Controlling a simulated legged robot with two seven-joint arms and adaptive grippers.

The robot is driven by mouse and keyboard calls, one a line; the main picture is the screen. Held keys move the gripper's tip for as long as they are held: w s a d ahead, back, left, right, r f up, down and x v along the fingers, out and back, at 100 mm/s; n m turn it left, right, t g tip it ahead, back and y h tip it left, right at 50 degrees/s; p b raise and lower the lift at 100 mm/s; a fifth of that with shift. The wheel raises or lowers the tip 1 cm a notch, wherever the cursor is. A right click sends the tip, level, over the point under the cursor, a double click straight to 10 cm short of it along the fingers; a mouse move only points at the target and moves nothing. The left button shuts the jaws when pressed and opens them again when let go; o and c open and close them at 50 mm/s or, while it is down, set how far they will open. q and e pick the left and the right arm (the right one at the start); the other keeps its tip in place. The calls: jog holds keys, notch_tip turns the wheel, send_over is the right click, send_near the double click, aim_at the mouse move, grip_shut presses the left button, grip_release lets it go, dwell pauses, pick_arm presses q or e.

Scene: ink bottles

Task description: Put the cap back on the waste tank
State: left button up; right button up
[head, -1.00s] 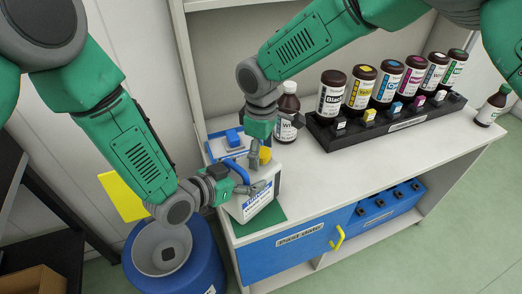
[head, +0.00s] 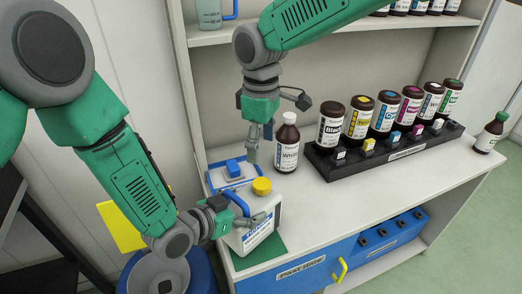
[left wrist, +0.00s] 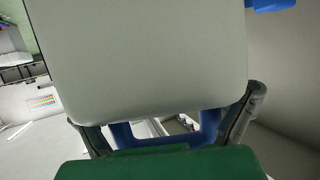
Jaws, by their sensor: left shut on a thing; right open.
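The waste tank (head: 263,238) is a white jug with a blue handle (head: 237,201), standing on a green mat (head: 268,254) at the shelf's front left. The yellow cap (head: 262,186) sits on the tank's top opening; whether it is screwed tight cannot be told. My left gripper (head: 250,219) is shut on the tank's handle. In the left wrist view the white tank wall (left wrist: 140,60) fills the middle, with the blue handle (left wrist: 208,128) between the fingers.
A brown white-ink bottle (head: 287,150) stands right behind the tank. A black rack (head: 350,160) with several ink bottles is further right. A blue bin (head: 198,270) stands on the floor left.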

pick_arm(q)
jog(key=o, duration=2.1)
jog(key=shift+o, duration=0.2)
jog(key=v, duration=1.2)
jog(key=shift+f, duration=0.1)
